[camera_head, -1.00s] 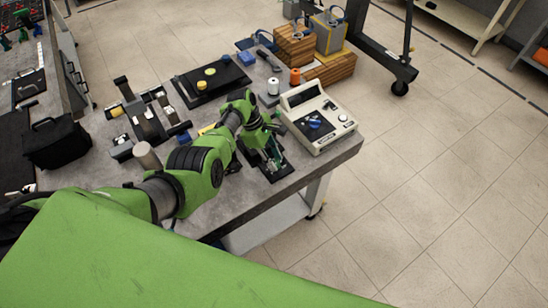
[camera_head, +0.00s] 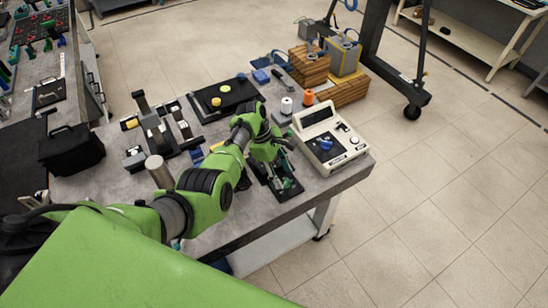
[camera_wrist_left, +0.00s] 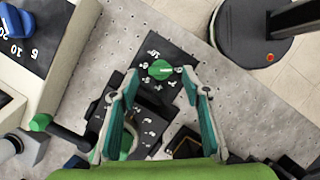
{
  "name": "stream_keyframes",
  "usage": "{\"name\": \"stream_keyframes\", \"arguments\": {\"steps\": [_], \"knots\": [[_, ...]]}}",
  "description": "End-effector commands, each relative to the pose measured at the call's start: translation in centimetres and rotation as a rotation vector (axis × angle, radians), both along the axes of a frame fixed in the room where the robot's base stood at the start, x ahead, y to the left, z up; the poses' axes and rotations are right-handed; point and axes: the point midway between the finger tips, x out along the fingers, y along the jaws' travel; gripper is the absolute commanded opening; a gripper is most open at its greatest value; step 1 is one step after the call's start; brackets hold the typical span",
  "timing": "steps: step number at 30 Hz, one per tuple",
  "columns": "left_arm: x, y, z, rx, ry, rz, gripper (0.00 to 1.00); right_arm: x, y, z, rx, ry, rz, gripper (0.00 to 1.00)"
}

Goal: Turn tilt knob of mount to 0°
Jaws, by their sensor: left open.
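The mount (camera_head: 291,193) is a small black device near the front edge of the bench, partly hidden by my arm in the head view. In the left wrist view, a green round knob (camera_wrist_left: 160,70) with a pale mark sits on its black plate (camera_wrist_left: 178,50), with small white numbers around it. The mark points roughly right; the exact angle is too small to read. My left gripper (camera_wrist_left: 161,78) is open, its teal fingertips on either side of the knob with gaps visible; whether they are level with it I cannot tell. My right gripper is not in view.
A cream instrument (camera_head: 328,142) with a blue knob stands right beside the mount. White (camera_head: 286,105) and orange (camera_head: 308,97) spools stand behind it. A black board (camera_head: 222,99) and a metal fixture (camera_head: 158,130) lie farther left.

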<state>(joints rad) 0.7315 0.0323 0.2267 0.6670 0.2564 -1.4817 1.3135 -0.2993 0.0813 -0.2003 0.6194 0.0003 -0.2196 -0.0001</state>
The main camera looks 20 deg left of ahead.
Motion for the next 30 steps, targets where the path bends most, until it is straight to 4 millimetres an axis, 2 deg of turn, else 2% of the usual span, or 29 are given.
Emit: {"name": "stream_keyframes", "arguments": {"steps": [9, 13, 18, 30], "knots": [[0.2, 2.6, 6.0, 0.001, -0.004, 0.003, 0.43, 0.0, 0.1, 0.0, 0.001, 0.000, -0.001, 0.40], [0.2, 3.3, 7.8, 0.001, -0.003, 0.003, 0.43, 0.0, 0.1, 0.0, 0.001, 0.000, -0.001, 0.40], [0.2, 3.7, 8.8, 0.001, -0.002, 0.003, 0.43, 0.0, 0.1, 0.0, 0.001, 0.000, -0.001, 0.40], [0.2, 3.8, 8.9, 0.000, 0.000, 0.002, 0.43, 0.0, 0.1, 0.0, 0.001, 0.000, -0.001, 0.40]]}}
